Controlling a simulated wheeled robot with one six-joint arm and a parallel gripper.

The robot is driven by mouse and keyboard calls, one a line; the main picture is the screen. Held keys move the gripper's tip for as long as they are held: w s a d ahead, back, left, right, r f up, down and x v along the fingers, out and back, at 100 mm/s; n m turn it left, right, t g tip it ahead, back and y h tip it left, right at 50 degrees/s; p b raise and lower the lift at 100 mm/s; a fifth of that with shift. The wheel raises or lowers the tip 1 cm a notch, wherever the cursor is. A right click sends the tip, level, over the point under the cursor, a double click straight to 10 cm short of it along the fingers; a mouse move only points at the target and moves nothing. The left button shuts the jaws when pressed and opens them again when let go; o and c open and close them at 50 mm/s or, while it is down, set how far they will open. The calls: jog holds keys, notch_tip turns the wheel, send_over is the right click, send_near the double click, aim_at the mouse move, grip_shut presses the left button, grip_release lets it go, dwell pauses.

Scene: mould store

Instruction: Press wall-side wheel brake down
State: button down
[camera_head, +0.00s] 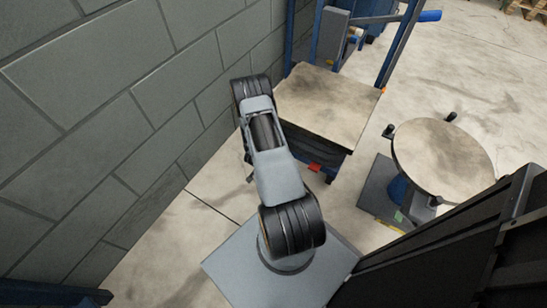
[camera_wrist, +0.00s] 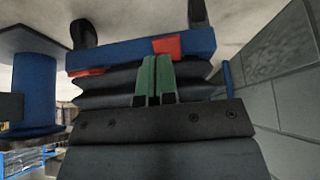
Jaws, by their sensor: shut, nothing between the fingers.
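A trolley with a blue base frame (camera_wrist: 130,52) and black bellows under a pale top (camera_head: 325,100) stands beside the wall. In the wrist view, which is upside down, a red tab (camera_wrist: 168,45) sits at the blue bar, on the side nearer the wall. A second red tab (camera_wrist: 88,72) shows farther left. Dark wheels (camera_wrist: 197,12) show beyond the bar. One red tab (camera_head: 315,168) also shows in the head view, right of my arm. My gripper (camera_wrist: 152,62) has green fingers, shut and empty, in front of the bellows and just short of the bar; contact is unclear.
A grey block wall (camera_head: 110,110) runs close along the left. A round-topped stand (camera_head: 440,160) on a grey base is to the right of the trolley. A blue post and handle (camera_head: 430,16) rise at the trolley's back. Bare floor lies between wall and trolley.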

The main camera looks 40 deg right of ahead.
jog(key=shift+s+a+r, duration=0.15)
jog(key=shift+a+r, duration=0.15)
jog(key=shift+a, duration=0.2)
jog(key=shift+s+a+r, duration=0.1)
jog(key=shift+a+r, duration=0.15)
jog(key=shift+a, duration=0.2)
